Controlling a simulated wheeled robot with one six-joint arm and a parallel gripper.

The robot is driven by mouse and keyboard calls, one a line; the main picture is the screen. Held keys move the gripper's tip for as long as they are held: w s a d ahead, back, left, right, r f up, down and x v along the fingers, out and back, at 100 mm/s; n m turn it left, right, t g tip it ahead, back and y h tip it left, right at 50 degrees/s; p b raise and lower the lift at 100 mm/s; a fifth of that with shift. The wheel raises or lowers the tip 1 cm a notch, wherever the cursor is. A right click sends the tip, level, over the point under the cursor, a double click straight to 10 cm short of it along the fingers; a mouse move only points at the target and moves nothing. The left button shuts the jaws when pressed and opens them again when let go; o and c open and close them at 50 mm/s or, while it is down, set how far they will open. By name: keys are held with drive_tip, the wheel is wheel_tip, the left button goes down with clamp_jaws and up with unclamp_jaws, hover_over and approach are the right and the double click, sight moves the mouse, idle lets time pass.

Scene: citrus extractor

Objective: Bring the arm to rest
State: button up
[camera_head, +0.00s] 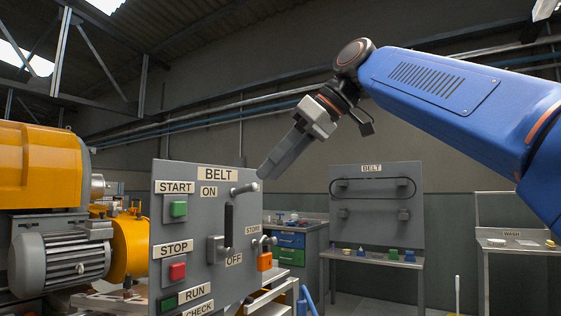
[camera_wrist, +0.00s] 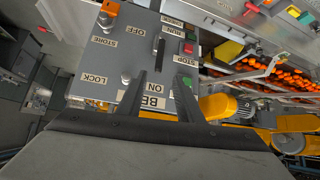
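My gripper (camera_head: 268,170) hangs in the air in front of the upper edge of a grey control panel (camera_head: 198,233), pointing down and left. In the wrist view its two fingers (camera_wrist: 161,74) stand apart with nothing between them. My blue arm reaches in from the right and bends down at the wrist. The panel's black lever handle (camera_head: 228,228) stands upright between the ON and OFF labels. An orange padlock (camera_head: 264,262) hangs at the STORE label. A bare metal peg (camera_head: 245,188) sticks out near the panel top, by the LOCK label in the wrist view.
A green START button (camera_head: 179,209) and red STOP button (camera_head: 177,271) are on the panel. An orange machine with a grey motor (camera_head: 62,260) stands left. Behind are a BELT board (camera_head: 376,218) and a wash table (camera_head: 520,242). Air above the panel is clear.

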drive_tip(key=shift+v, duration=0.8)
drive_tip(key=s+d+f+m+h, duration=0.1)
drive_tip(key=s+d+f+m, duration=0.2)
drive_tip(key=f, duration=0.5)
drive_tip(key=d+f+m+t+h, duration=0.1)
drive_tip(key=d+f+m+h, duration=0.1)
drive_tip(key=d+f, duration=0.5)
drive_tip(key=s+d+f+m+h, duration=0.1)
drive_tip(key=s+d+f+m, duration=0.15)
drive_tip(key=f, duration=0.75)
drive_tip(key=s+d+f+m+h, duration=0.1)
drive_tip(key=s+d+f, duration=0.2)
drive_tip(key=f, duration=0.7)
drive_tip(key=s+d+f+m+h, duration=0.1)
drive_tip(key=s+d+f, duration=0.3)
drive_tip(key=f, duration=0.6)
drive_tip(key=s+d+f+m+h, duration=0.2)
drive_tip(key=s+f, duration=0.4)
drive_tip(key=f, duration=0.5)
drive_tip(key=shift+s+d+m, duration=0.25)
drive_tip(key=shift+d+m, duration=0.4)
drive_tip(key=shift+d, duration=0.25)
